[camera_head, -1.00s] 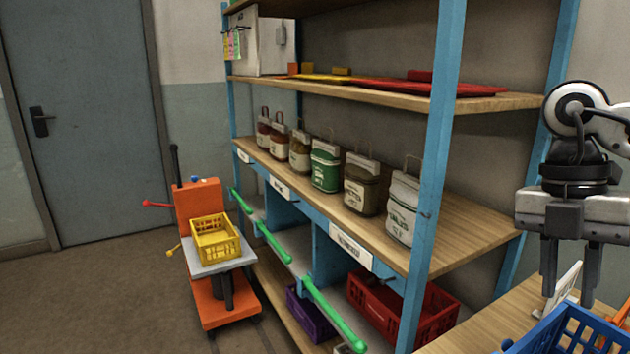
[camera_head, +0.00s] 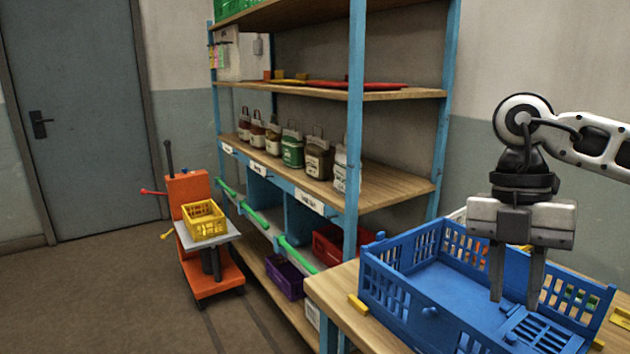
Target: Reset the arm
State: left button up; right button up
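My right gripper (camera_head: 516,272) comes in from the right and points down over the blue crate (camera_head: 400,312). Its two fingers are apart, with nothing between them. The blue crate stands on a wooden table at the lower right, and its floor shows no sack. Several sewn sacks stand in a row on the middle shelf, among them a green one (camera_head: 292,150), a brown one (camera_head: 318,160) and a white one (camera_head: 340,172). My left gripper is not in view.
The blue-posted shelf rack (camera_head: 354,120) stands behind the wooden table (camera_head: 335,297). A red crate (camera_head: 328,243) and a purple crate (camera_head: 285,278) sit low in it. An orange cart (camera_head: 190,190) carries a yellow crate (camera_head: 204,222). The floor at left is clear.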

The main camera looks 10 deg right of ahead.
jog(key=a+f+n+g+y, duration=0.15)
jog(key=a+y, duration=0.25)
jog(key=a, duration=0.5)
jog(key=a+f+n+g+y, duration=0.1)
jog(key=a+f+n+y, duration=0.2)
jog(key=a, duration=0.6)
jog(key=a+f+n+g+y, duration=0.1)
jog(key=a+f+n+y, duration=0.25)
jog(key=a, duration=0.45)
jog(key=w+a+r+m+t+y, duration=0.3)
jog(key=a+m+t+y, duration=0.5)
jog(key=y, duration=0.3)
jog(key=w+d+f+m+t+h, duration=0.3)
jog(key=d+f+m+t+h, duration=0.1)
jog(key=f+m+t+h, duration=0.35)
jog(key=w+d+f+m+t+h, duration=0.35)
jog(key=f+m+t, duration=0.4)
jog(key=m, duration=0.25)
jog(key=s+d+f+m+g+h, duration=0.2)
jog(key=s+d+f+g+h, duration=0.1)
jog(key=s+f, duration=0.4)
jog(key=s+d+f+m+g+h, duration=0.2)
jog(key=s+d+f+h, duration=0.3)
jog(key=f, duration=0.7)
jog(key=shift+s+d+f+g, duration=0.15)
jog(key=shift+s+d+g, duration=0.6)
jog(key=shift+s+d, duration=0.15)
